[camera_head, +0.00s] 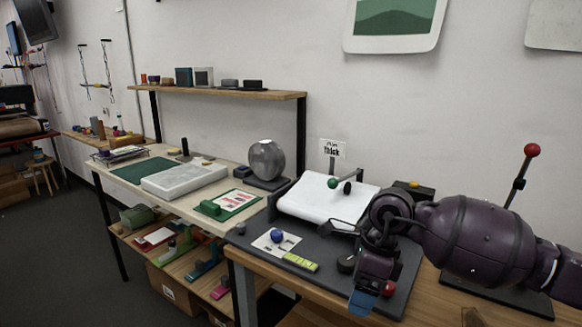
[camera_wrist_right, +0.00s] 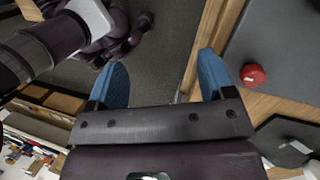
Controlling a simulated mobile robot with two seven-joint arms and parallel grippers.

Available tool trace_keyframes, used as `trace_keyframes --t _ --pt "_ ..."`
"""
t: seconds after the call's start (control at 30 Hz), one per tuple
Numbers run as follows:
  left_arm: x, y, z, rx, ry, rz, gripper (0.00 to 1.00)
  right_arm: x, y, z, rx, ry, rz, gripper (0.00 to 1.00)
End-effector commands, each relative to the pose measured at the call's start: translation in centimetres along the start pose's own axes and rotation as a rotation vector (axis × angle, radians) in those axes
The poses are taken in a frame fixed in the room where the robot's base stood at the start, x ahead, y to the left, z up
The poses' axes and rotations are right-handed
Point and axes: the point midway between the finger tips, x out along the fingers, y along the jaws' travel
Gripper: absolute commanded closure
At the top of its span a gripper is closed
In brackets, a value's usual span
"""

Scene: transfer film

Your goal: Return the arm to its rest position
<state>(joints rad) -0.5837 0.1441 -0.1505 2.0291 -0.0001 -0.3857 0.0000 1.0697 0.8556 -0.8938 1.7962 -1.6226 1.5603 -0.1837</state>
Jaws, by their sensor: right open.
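My right arm (camera_head: 470,238) comes in from the right in the head view, dark purple and bent over the workbench. My right gripper (camera_head: 362,302) points down near the front edge of the grey mat. In the right wrist view its two blue fingers (camera_wrist_right: 162,78) stand wide apart with nothing between them. The dark floor and the table's wooden edge show beyond them. My left gripper is not in view.
A red knob (camera_wrist_right: 253,75) sits beside the fingers. A red-topped lever (camera_head: 532,150) stands at the right. A silver sphere (camera_head: 266,160) stands behind.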

Motion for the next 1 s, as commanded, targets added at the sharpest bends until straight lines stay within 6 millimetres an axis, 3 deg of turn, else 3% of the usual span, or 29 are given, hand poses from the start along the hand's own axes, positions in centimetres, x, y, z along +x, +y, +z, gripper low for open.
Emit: trace_keyframes --t 0.1,0.3,0.53,0.77,1.0 --pt "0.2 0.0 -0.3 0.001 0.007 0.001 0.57 2.6 2.4 1.2 0.022 -0.121 0.128 0.24" --pt "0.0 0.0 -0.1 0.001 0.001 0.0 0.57 6.0 7.1 3.9 0.13 -0.406 0.404 0.24" --pt "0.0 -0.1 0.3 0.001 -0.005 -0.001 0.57 6.8 10.9 6.2 0.387 -0.782 0.748 0.24" --pt "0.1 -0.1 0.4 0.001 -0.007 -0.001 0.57 6.1 10.7 5.9 0.758 -1.131 1.044 0.24" --pt "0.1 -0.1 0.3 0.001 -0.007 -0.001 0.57 7.2 7.6 1.5 1.258 -1.449 1.29 0.24"
